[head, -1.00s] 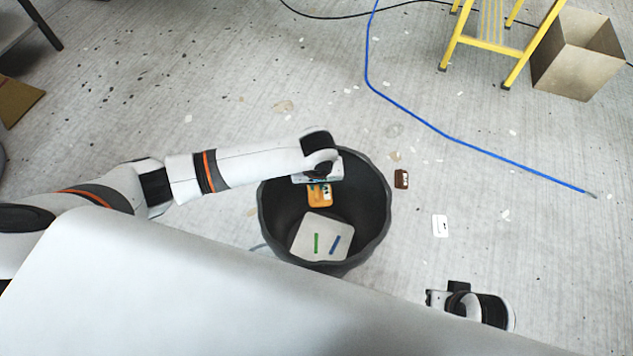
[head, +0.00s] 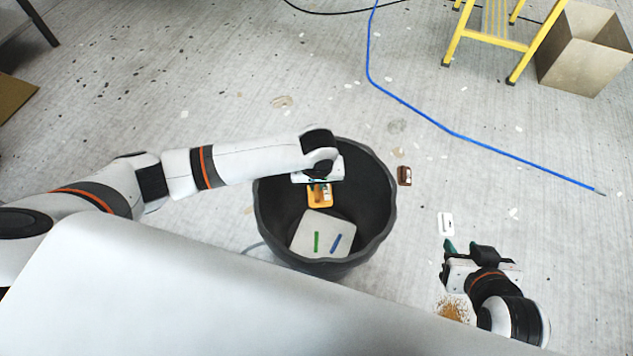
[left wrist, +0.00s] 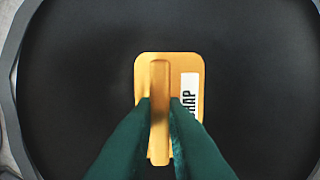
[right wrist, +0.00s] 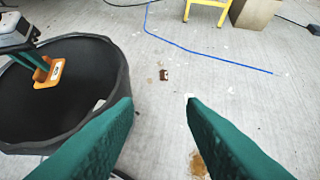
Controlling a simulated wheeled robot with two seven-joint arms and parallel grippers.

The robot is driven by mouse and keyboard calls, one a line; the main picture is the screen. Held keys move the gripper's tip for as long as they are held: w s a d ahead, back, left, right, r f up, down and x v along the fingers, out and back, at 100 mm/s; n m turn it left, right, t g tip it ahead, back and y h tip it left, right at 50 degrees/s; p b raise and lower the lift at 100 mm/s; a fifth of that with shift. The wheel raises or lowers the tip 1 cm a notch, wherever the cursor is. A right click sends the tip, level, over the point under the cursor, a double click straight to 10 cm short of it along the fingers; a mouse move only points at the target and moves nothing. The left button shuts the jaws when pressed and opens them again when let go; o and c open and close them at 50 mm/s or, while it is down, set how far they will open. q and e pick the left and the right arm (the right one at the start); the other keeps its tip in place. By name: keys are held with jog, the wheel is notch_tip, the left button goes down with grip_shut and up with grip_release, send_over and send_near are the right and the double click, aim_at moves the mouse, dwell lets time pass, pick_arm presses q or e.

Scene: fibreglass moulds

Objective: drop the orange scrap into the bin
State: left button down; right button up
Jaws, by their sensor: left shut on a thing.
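The orange scrap (head: 320,197) is a flat plate with a raised grip bar and a white label. It also shows in the left wrist view (left wrist: 190,70) and the right wrist view (right wrist: 47,77). My left gripper (head: 319,184) is shut on its bar (left wrist: 159,110) and holds it over the mouth of the bin. The bin (head: 385,225) is a round black tub, also in the right wrist view (right wrist: 110,60). A pale square plate with a green and a blue stripe (head: 311,226) lies inside it. My right gripper (right wrist: 160,110) is open and empty, right of the bin.
A brown piece (head: 404,176) and a white piece (head: 446,224) lie on the floor right of the bin. A blue hose (head: 430,124) crosses the floor behind. A yellow step ladder (head: 492,42) and an open box (head: 585,55) stand at the back right.

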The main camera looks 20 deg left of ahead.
aim_at(317, 189)
pick_arm(q)
jog(key=shift+f, duration=0.15)
pick_arm(e)
jog(key=shift+w+a+r+t, duration=0.3)
jog(key=shift+w+r+t, duration=0.2)
jog(key=shift+w, duration=0.15)
pick_arm(q)
jog(key=c, duration=1.4)
grip_release()
